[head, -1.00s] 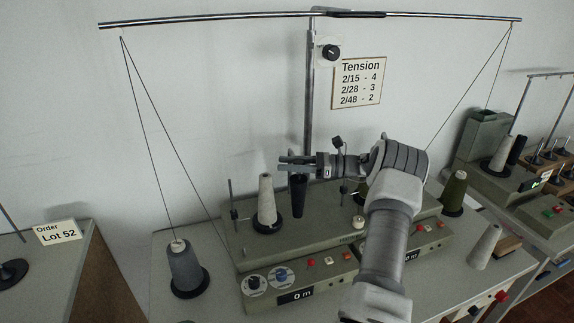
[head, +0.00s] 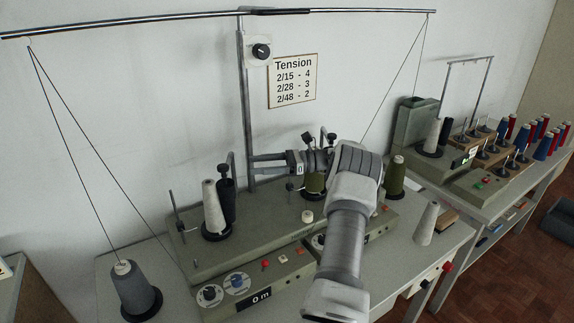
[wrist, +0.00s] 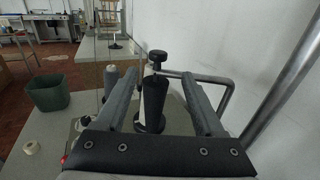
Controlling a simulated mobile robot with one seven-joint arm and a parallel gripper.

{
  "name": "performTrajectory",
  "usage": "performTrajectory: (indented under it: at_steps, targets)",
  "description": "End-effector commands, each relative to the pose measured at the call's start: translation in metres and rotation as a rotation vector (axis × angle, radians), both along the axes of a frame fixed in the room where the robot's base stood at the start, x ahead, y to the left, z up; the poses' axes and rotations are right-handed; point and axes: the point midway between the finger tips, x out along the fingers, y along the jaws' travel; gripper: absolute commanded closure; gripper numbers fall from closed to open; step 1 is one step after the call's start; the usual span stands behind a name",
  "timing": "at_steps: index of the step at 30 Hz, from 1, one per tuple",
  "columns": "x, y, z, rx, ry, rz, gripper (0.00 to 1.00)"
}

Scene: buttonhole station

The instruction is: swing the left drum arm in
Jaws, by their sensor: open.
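The left drum arm (head: 232,160) is a bent grey rod with a black knob on its end. Its knob shows just above a black cone (head: 228,200) behind the left pale cone. In the wrist view the drum arm (wrist: 205,78) comes in from the right, and its knob (wrist: 157,57) stands over the top of the black cone (wrist: 154,100). My gripper (head: 252,164) is open and empty, just right of the drum arm in the head view. In the wrist view the cone and knob appear between its fingers (wrist: 160,92). I cannot tell whether a finger touches the rod.
A pale cone (head: 212,205) stands left of the black one. Green cones (head: 396,178) stand to the right, one partly behind my arm. A grey cone (head: 131,287) with thread stands front left. A tall post (head: 245,110) rises behind. A bin (wrist: 48,93) shows in the wrist view.

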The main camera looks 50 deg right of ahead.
Motion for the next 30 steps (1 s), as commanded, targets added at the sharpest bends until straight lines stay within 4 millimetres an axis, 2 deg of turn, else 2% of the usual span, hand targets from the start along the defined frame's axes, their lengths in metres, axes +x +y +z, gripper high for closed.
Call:
performTrajectory:
  at_steps: [1,4,12,18,30]
  targets:
    - [-0.009,-0.012,-0.003,-0.001,0.0,-0.004,0.3]
    - [-0.024,-0.032,-0.002,-0.002,-0.001,-0.004,0.3]
    - [-0.047,-0.062,-0.001,-0.001,-0.001,-0.001,0.3]
    - [-0.055,-0.071,0.0,-0.001,0.001,-0.001,0.3]
    - [-0.056,-0.073,0.0,0.0,0.001,0.0,0.3]
